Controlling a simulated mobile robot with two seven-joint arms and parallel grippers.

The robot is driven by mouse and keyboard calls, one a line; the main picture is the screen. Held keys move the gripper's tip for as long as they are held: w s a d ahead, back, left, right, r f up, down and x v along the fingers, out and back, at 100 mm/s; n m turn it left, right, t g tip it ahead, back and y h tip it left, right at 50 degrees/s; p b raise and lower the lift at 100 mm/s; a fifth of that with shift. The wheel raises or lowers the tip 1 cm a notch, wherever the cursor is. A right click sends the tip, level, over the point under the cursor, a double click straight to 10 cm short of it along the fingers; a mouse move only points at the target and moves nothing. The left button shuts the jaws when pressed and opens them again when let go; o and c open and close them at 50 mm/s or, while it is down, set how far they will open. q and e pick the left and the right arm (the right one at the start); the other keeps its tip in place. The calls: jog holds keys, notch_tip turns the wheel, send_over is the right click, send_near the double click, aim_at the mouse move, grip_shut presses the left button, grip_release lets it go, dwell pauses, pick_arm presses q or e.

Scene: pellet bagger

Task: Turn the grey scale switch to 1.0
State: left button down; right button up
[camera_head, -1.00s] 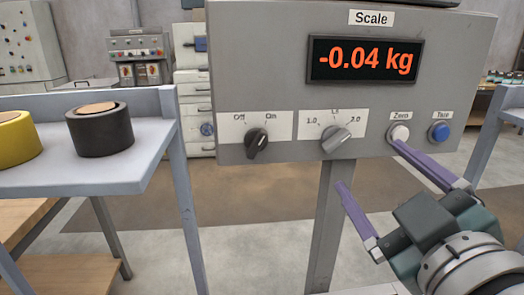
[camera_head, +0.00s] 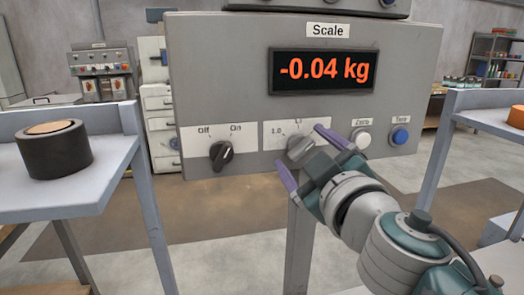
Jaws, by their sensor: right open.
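The scale box (camera_head: 196,80) shows "-0.04 kg" on its display (camera_head: 322,71). The grey scale switch (camera_head: 297,147) is on its front, on a white label with "1.0" readable at the left; the other marks are mostly hidden by a finger. My right gripper (camera_head: 300,147) is open, its purple fingers at the upper right and lower left of the switch in the picture. I cannot tell whether they touch it. The switch's right side and pointer are partly hidden. My left gripper is out of view.
A black Off/On switch (camera_head: 221,155) is left of the grey switch. A white Zero button (camera_head: 361,138) and a blue Tare button (camera_head: 400,135) are to the right. A side shelf (camera_head: 60,203) holds a black tape roll (camera_head: 54,150); another shelf (camera_head: 480,101) stands at right.

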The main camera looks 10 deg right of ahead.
jog(key=c, duration=1.4)
jog(key=n, duration=0.4)
jog(key=shift+f+n+b, duration=0.1)
jog(key=shift+n+b, duration=0.25)
jog(key=shift+n, duration=0.05)
jog(key=n, duration=0.5)
jog(key=shift+a+f, duration=0.1)
jog(key=n, duration=0.5)
jog(key=shift+f, duration=0.1)
jog(key=n, duration=0.5)
jog(key=shift+f, duration=0.1)
